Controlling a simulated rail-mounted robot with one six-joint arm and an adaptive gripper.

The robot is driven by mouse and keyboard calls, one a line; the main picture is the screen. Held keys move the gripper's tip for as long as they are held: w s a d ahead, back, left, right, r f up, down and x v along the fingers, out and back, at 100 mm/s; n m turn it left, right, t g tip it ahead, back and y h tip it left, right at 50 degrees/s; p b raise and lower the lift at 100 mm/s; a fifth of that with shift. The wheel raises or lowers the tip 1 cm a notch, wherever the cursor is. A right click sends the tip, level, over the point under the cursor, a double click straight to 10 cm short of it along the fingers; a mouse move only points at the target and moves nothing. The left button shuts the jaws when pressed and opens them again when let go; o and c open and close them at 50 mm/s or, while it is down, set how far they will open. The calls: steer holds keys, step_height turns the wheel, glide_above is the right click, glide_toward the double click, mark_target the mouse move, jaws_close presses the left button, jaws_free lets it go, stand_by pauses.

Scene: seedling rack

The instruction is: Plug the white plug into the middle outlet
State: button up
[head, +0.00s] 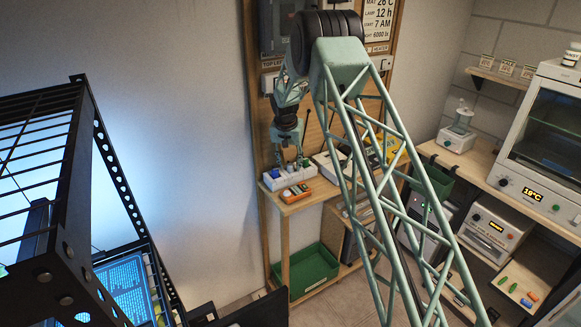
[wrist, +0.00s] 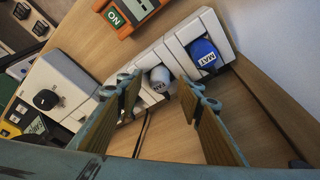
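The white outlet strip (wrist: 222,25) runs diagonally across the wrist view and sits on the wooden shelf in the head view (head: 291,177). A blue plug (wrist: 203,52) labelled MAT is in its upper right outlet. The white plug (wrist: 160,76) is at the middle outlet, between my fingertips; how deep it sits, I cannot tell. My gripper (wrist: 163,86) is open, with a finger on each side of the white plug and visible gaps. The left finger hides part of the strip's lower left end. In the head view my gripper (head: 290,160) is just above the strip.
An orange switch box (wrist: 125,14) with a green label lies beside the strip. A white box with a black knob (wrist: 47,99) stands to the left. A wooden back panel (head: 255,110) rises behind the shelf. A green bin (head: 312,268) is below.

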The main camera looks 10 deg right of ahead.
steer(key=d+v, duration=0.1)
steer(key=v, duration=0.9)
steer(key=shift+a+r, duration=0.2)
steer(key=shift+a, duration=0.25)
stand_by(0.3)
steer(key=s+d+r+n+b, duration=0.1)
steer(key=s+r+b, duration=0.3)
steer(key=s+r, duration=1.25)
steer(key=s+r+b, duration=0.1)
steer(key=s+r, duration=0.2)
steer(key=s, duration=0.3)
steer(key=s+r+n+b, duration=0.1)
steer(key=s+r, duration=0.2)
steer(key=s, duration=0.3)
steer(key=s+r+b, duration=0.1)
steer(key=s+r, duration=0.2)
steer(key=s, duration=0.3)
steer(key=s+f+n+b, duration=0.1)
steer(key=s+f+b, duration=0.2)
steer(key=s, duration=1.8)
steer(key=s+f+n+t+y+b, duration=0.1)
steer(key=s+f+n+b, duration=0.1)
steer(key=s, duration=1.9)
steer(key=shift+s+d+f+b, duration=0.2)
steer(key=shift+f+b, duration=0.35)
steer(key=shift+f, duration=0.35)
